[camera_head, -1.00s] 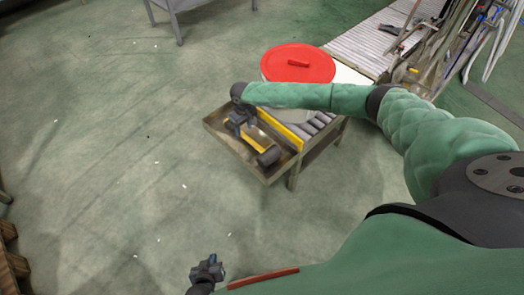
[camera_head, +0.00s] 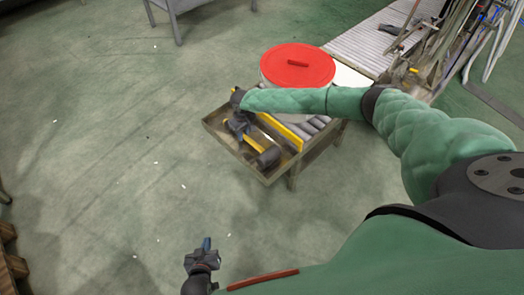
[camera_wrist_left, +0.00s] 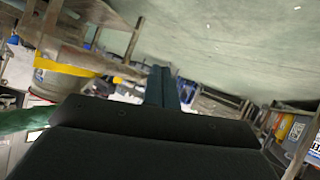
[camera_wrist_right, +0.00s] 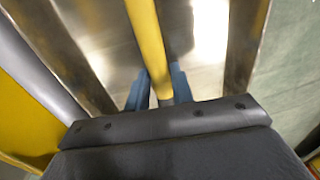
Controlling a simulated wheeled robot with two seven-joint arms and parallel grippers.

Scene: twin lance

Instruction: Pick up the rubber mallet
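The rubber mallet lies in a shallow metal tray (camera_head: 222,137), its black head (camera_head: 268,157) toward the tray's near right corner. Its yellow handle (camera_head: 256,144) runs up and left under my right gripper (camera_head: 238,126). In the right wrist view the handle (camera_wrist_right: 147,35) passes between the two blue fingers of my right gripper (camera_wrist_right: 160,85). These fingers stand apart, one on each side of the handle; firm contact is not visible. The mallet head is out of that view. My left gripper (camera_head: 206,243) is shut and empty, low over the floor; its fingers touch in the left wrist view (camera_wrist_left: 163,87).
The tray's raised walls surround the mallet. A yellow rail (camera_head: 281,131) and rollers (camera_head: 318,124) lie beside it. A drum with a red lid (camera_head: 298,65) stands behind. Racks and tubing crowd the upper right.

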